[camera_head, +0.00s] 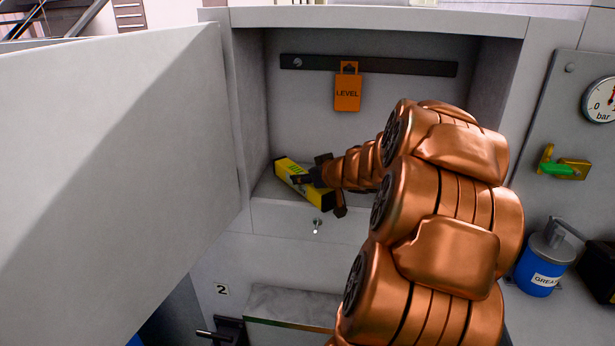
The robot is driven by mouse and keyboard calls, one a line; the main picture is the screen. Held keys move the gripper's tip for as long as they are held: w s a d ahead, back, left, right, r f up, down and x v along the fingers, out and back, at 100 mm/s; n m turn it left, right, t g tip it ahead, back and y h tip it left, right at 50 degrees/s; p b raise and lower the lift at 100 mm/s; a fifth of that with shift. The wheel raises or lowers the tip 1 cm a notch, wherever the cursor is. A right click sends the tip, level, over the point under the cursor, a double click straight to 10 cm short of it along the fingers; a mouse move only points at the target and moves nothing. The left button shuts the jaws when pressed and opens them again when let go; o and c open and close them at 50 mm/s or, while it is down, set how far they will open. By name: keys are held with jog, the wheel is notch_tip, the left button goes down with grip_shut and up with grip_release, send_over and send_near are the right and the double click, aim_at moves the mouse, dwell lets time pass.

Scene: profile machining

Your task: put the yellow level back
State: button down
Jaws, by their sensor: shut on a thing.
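The yellow level (290,171) is a yellow bar with dark ends, inside the open grey cabinet (253,110), low and toward the left. It lies slanted, its left end higher in the picture. My gripper (314,178) is shut on it near its middle to right part. My copper arm reaches in from the lower right and hides part of the cabinet floor and right side. I cannot tell whether the level touches the cabinet floor.
The cabinet door (120,150) stands open at the left. A drawer front with a small knob (317,222) is below the opening.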

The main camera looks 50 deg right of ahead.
jog(key=c, duration=0.6)
grip_release()
jog(key=shift+r, duration=0.1)
jog(key=shift+v, duration=5.95)
